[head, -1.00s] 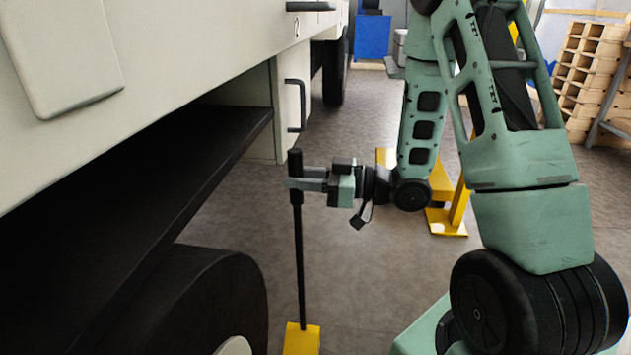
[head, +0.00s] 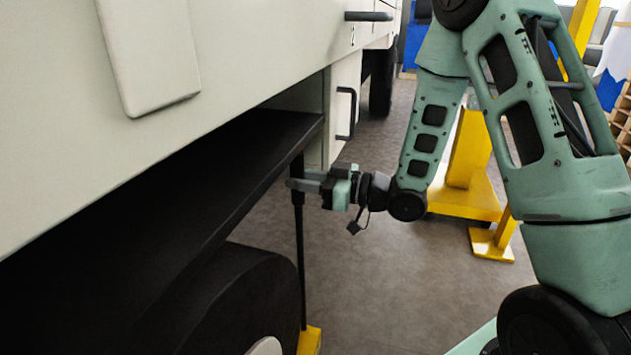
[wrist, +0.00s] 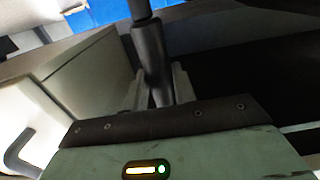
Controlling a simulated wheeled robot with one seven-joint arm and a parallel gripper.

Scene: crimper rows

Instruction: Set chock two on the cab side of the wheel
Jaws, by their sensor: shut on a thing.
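The chock (head: 312,341) is a yellow block at the bottom edge of the head view, with a tall black pole (head: 300,255) rising from it. My gripper (head: 298,185) is shut on the pole near its top, and the pole stands close to upright. The dark wheel (head: 255,285) is at the lower left. The chock shows just right of the wheel's edge; whether they touch, or whether it rests on the floor, I cannot tell. In the wrist view the pole (wrist: 150,50) runs between my fingers (wrist: 157,90); the block is hidden there.
The pale truck body (head: 250,60) and its dark lower ledge (head: 290,135) lie close to the pole's top. A black handle (head: 345,113) juts from a panel beyond. Yellow stands (head: 470,185) are behind my arm. Grey floor (head: 375,290) is clear right of the chock.

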